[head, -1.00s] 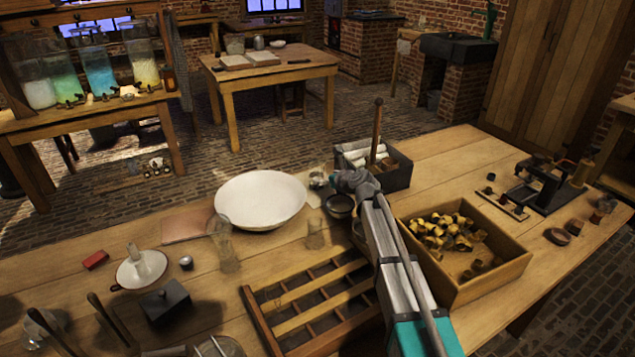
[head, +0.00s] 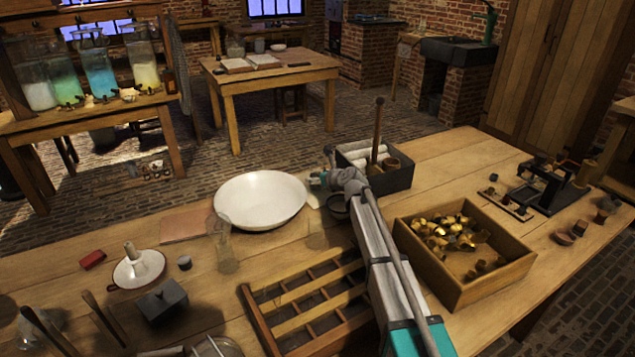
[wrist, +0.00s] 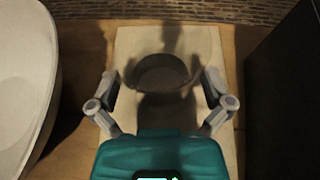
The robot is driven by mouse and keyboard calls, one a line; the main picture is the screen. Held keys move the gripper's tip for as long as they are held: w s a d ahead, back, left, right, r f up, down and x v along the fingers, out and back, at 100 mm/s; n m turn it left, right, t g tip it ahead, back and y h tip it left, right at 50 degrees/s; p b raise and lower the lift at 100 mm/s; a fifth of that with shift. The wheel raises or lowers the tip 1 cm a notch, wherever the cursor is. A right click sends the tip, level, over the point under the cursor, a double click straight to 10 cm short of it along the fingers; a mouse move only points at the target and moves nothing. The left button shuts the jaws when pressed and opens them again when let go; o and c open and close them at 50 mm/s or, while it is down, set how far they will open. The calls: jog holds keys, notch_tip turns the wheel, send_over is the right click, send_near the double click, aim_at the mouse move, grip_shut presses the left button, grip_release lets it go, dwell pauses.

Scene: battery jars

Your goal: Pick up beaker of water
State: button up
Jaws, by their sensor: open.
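My gripper (wrist: 160,90) is open in the wrist view, with one finger at each side. A dark, round-rimmed vessel, seemingly the beaker (wrist: 162,75), lies between and a little beyond the fingers on a pale board (wrist: 135,45). Shadow hides whether it holds water, and I cannot tell whether the fingers touch it. In the head view my gripper (head: 324,178) is at the far side of the bench, just right of the white basin (head: 260,200), and covers the vessel there.
A tall clear glass (head: 222,245) stands in front of the basin. A dark box with white rolls (head: 400,178) is close at the right. A wooden tray of metal pieces (head: 470,292) and a slotted rack (head: 250,320) lie nearer. The bench's far edge is close behind the gripper.

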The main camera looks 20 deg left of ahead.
aim_at(322, 168)
dwell(0.5)
jog(key=c, duration=1.1)
jog(key=shift+r+p, duration=0.45)
jog(key=shift+r+p, duration=1.15)
jog(key=shift+p, duration=0.05)
jog(key=s+d+r+p, duration=0.2)
jog(key=d+r+p, duration=0.3)
jog(key=d, duration=0.1)
jog(key=s+d+r+p, duration=0.2)
jog(key=d+r+p, duration=0.2)
jog(key=d, duration=0.3)
jog(key=shift+s+r+p, duration=0.25)
jog(key=shift+r+p, duration=0.1)
dwell(0.6)
